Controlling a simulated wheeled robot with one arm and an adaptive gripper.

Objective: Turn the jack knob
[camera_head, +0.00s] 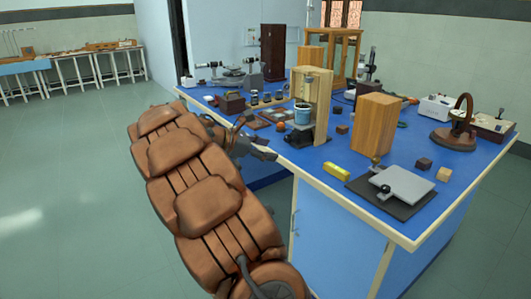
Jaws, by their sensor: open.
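A low device with a grey plate (404,184) on a black base stands near the front right corner of the blue bench and looks like a jack. A small dark round knob (385,192) sits at its front left side. A small brass-coloured ball (376,160) stands at its back left. My gripper (264,143) is open and empty at the bench's left front edge, well left of the device and apart from it. Its finger details are small and partly dark against the bench.
A wooden frame (322,100) with a blue beaker (303,113) stands just beyond my gripper. Small dark cubes lie to the right. Open floor lies left.

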